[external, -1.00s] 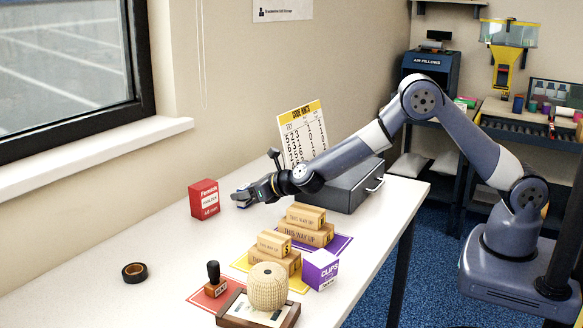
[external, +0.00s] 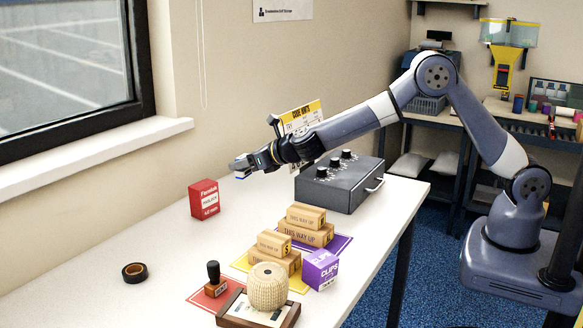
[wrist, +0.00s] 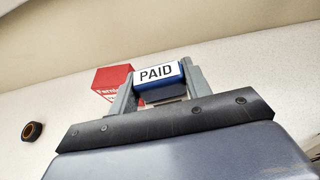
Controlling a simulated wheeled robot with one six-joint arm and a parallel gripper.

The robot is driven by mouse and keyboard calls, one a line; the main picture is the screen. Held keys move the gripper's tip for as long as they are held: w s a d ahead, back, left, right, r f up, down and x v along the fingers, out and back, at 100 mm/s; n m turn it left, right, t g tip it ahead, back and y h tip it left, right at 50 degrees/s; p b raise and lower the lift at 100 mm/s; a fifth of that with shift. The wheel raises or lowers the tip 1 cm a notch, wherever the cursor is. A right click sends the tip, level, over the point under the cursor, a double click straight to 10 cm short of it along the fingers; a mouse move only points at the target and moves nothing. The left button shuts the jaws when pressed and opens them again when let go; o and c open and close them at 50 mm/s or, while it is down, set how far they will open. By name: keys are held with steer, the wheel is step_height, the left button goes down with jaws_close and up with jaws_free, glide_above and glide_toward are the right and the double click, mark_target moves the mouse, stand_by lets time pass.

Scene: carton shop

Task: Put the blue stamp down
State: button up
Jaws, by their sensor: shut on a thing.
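The blue stamp (wrist: 160,95), a small blue block with a white PAID label, is held between the two fingers of my gripper (wrist: 157,88) in the wrist view. In the external view my gripper (external: 242,168) is raised above the white table, behind and to the right of the red box; only a little of the blue stamp (external: 240,176) shows under the fingertips. The stamp is clear of the table.
The red box (external: 204,199) stands on the white table (external: 150,235). A black tape roll (external: 134,273) lies at left. A grey box with knobs (external: 338,187) stands at right.

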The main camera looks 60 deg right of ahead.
mark_target(244, 156)
step_height(244, 156, up, 6)
steer(key=shift+r, duration=0.25)
steer(key=s+a+n+g+y+p, duration=0.15)
steer(key=a+n+y+p, duration=0.3)
steer(key=a, duration=0.65)
steer(key=a+n+g+y+p, duration=0.2)
steer(key=a+n+y+p, duration=0.3)
steer(key=a, duration=0.6)
steer(key=shift+m+h, duration=0.45)
steer(key=shift+m, duration=0.2)
step_height(244, 156, down, 15)
steer(key=shift+s+d+f, duration=0.1)
steer(key=shift+s, duration=0.05)
steer(key=shift+b, duration=0.3)
steer(key=shift+f+b, duration=0.2)
steer(key=shift+b, duration=0.15)
steer(key=o, duration=1)
